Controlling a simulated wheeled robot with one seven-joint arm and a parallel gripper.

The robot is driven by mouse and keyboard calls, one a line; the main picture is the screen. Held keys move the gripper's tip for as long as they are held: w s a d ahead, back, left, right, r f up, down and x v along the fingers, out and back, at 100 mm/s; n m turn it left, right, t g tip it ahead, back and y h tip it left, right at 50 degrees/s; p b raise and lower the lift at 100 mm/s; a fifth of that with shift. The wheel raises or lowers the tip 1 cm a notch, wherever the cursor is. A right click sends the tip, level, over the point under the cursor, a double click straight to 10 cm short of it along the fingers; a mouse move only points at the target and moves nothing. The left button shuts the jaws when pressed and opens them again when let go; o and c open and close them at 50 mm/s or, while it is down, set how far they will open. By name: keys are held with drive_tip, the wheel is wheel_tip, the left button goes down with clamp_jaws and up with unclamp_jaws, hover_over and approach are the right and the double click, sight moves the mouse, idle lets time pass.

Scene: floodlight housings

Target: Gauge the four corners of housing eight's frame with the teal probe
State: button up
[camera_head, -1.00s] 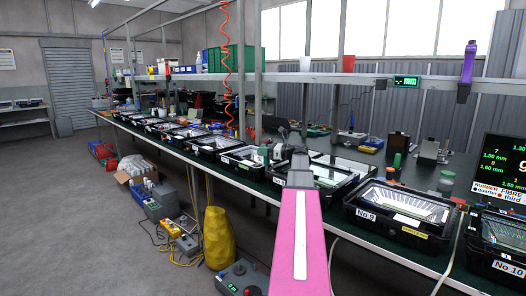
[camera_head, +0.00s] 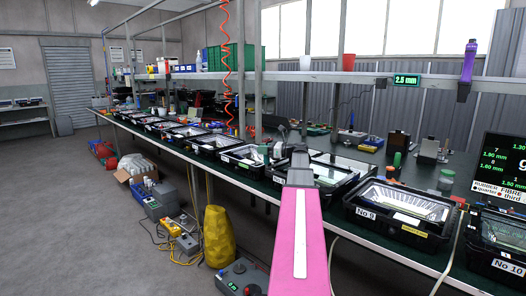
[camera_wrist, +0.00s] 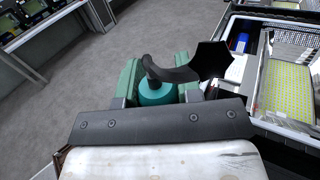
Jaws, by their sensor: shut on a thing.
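My gripper (camera_wrist: 156,92) is shut on the teal probe (camera_wrist: 157,93), whose body sits between the green finger pads in the wrist view. A black curved piece runs from the probe to a black angular part over the near corner of an open housing's frame. Whether it touches the frame cannot be told. That housing (camera_wrist: 287,128) has a bright reflector and a yellow dotted board; its number is not visible there. In the head view, housing eight (camera_head: 347,174) is on the bench, partly hidden by my pink arm. My gripper is mostly hidden there behind the arm.
Housing nine (camera_head: 402,213) and housing ten (camera_head: 497,245) stand to the right; several more housings line the bench to the left. A small readout (camera_head: 406,81) on the shelf rail shows 2.5 mm. A dark screen (camera_head: 503,165) lists readings at right.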

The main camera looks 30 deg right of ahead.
drive_tip(key=shift+r, duration=2.8)
